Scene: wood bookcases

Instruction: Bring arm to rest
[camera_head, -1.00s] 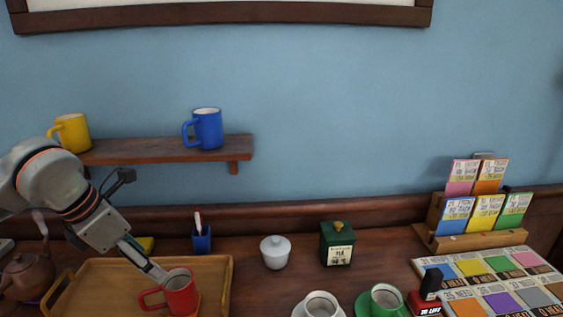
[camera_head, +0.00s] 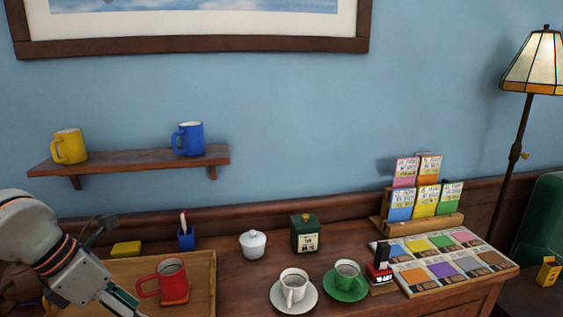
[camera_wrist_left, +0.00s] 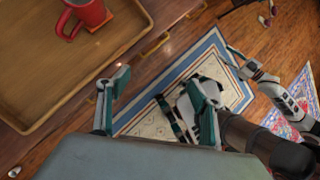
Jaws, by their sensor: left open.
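My left gripper (camera_head: 125,306) is at the lower left of the head view, with its fingertips close to the bottom edge. The left wrist view shows its two fingers (camera_wrist_left: 158,82) apart with nothing between them. The red mug (camera_head: 172,281) stands upright on a small red coaster (camera_head: 176,299) in the wooden tray (camera_head: 205,268), apart from the gripper. The mug also shows at the top left of the left wrist view (camera_wrist_left: 90,14). What looks like my right arm's gripper (camera_wrist_left: 238,62) is at the right of that view, too small to judge.
A wall shelf (camera_head: 125,161) holds yellow (camera_head: 68,146) and blue (camera_head: 188,139) mugs. White (camera_head: 293,285) and green (camera_head: 346,276) cups on saucers, a white lidded jar (camera_head: 253,244) and a card board (camera_head: 440,263) stand to the right. Patterned rugs (camera_wrist_left: 215,60) lie on the floor.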

